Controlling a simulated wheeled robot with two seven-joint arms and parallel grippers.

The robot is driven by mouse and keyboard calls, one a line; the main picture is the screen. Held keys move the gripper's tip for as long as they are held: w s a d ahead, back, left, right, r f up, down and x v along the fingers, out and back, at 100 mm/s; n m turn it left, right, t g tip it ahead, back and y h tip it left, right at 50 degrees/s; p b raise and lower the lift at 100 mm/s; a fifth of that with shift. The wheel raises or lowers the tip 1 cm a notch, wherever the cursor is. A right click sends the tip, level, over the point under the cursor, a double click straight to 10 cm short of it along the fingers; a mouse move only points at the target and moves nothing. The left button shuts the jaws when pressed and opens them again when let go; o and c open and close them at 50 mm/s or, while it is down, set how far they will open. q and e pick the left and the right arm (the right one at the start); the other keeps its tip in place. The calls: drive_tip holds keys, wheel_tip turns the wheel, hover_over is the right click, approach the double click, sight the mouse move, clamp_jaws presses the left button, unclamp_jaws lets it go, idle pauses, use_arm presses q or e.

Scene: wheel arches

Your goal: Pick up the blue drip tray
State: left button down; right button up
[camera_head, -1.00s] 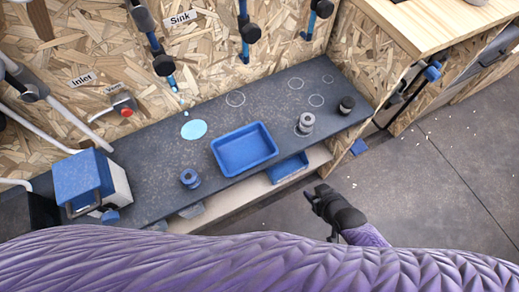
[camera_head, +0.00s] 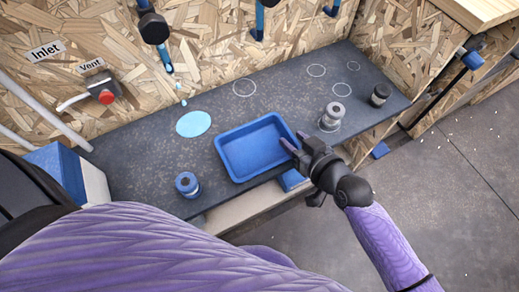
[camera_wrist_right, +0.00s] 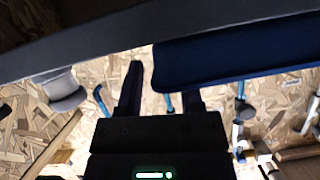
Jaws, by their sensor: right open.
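The blue drip tray (camera_head: 252,148) is a shallow rectangular tray on the dark bench top, and it looks empty. My right gripper (camera_head: 293,142) is open at the tray's right end, with its fingertips close to the right rim. In the right wrist view the tray (camera_wrist_right: 235,58) fills the upper right. One finger of the right gripper (camera_wrist_right: 160,92) stands clear to the left of the tray there, and the other is partly hidden by it. I cannot tell whether the fingers touch the rim. My left gripper is not in view.
Another blue item (camera_head: 292,180) sits below the bench edge.

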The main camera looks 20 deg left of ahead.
drive_tip(key=shift+w+a+f, duration=0.25)
drive_tip(key=shift+w+a, duration=0.1)
drive_tip(key=shift+a, duration=0.2)
clamp_jaws()
idle(0.5)
idle(0.4)
